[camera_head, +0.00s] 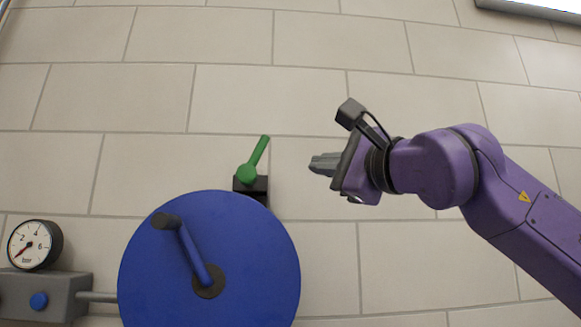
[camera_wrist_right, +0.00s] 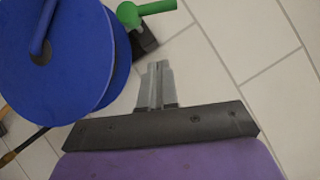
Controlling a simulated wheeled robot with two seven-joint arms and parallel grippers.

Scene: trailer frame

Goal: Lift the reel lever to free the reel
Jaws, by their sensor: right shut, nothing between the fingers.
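The reel (camera_head: 255,265) is a big blue disc at the lower middle of the head view, with a blue crank arm and dark knob on its face. The green reel lever (camera_head: 258,153) sits on a dark block at the reel's upper right edge and slants up to the right. My right gripper (camera_head: 313,164) is shut and empty, to the right of the lever and apart from it. In the right wrist view the reel (camera_wrist_right: 100,75) is at upper left and the lever (camera_wrist_right: 155,8) at the top, beyond the fingertips (camera_wrist_right: 158,66). My left gripper is not in view.
A round pressure gauge (camera_head: 35,245) stands on a grey box (camera_head: 65,297) with a blue knob at the lower left. A pipe runs from the box toward the reel. The pale tiled surface (camera_head: 330,60) around the lever and gripper is clear.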

